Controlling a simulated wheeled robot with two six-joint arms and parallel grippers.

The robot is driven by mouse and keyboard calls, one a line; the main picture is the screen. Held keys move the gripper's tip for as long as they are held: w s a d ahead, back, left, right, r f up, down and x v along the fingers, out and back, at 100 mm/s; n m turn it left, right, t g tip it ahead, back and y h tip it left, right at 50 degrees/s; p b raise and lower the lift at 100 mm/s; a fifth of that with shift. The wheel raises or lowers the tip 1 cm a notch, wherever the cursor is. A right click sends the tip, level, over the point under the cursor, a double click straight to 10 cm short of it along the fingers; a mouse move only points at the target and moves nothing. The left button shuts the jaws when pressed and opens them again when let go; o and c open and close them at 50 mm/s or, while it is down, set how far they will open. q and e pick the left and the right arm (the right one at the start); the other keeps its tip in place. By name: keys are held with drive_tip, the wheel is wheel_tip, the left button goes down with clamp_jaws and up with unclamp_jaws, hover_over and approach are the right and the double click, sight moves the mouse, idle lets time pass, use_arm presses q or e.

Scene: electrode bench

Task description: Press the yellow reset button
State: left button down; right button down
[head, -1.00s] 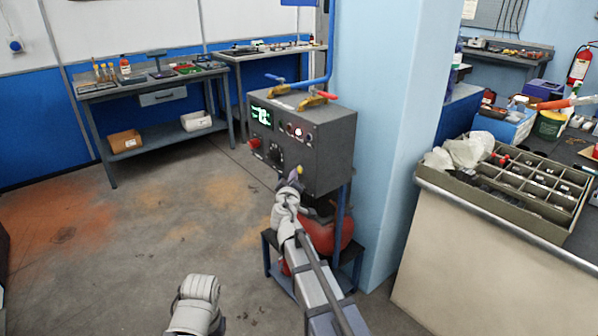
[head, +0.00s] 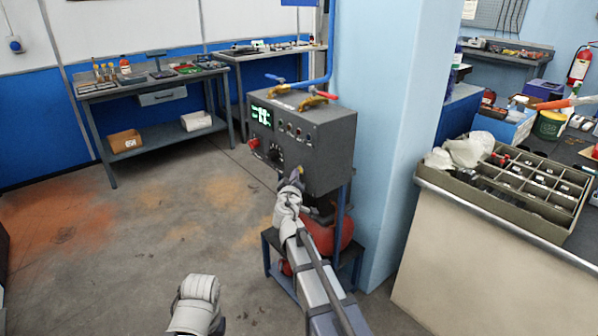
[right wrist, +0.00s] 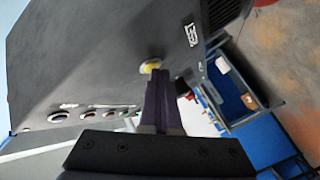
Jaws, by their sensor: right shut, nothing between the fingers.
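The yellow reset button (right wrist: 150,66) shows in the right wrist view, on the face of the dark grey control box (head: 318,150). My right gripper (right wrist: 160,74) is shut and empty, with its fingertips against or just in front of the button and covering part of it. The wrist view does not clearly show whether the button is pushed in. The left gripper is not in view; only part of my left arm shows.
A compartment tray (head: 520,190) lies on the right counter. The floor at left is clear.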

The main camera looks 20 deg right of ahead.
drive_tip(key=shift+s+a, duration=0.3)
drive_tip(key=shift+a, duration=0.4)
drive_tip(key=shift+a, duration=0.1)
drive_tip(key=a, duration=0.1)
drive_tip(key=s+a, duration=0.1)
drive_tip(key=a, duration=0.2)
drive_tip(key=shift+s+a, duration=0.25)
drive_tip(key=shift+s, duration=0.1)
idle(0.5)
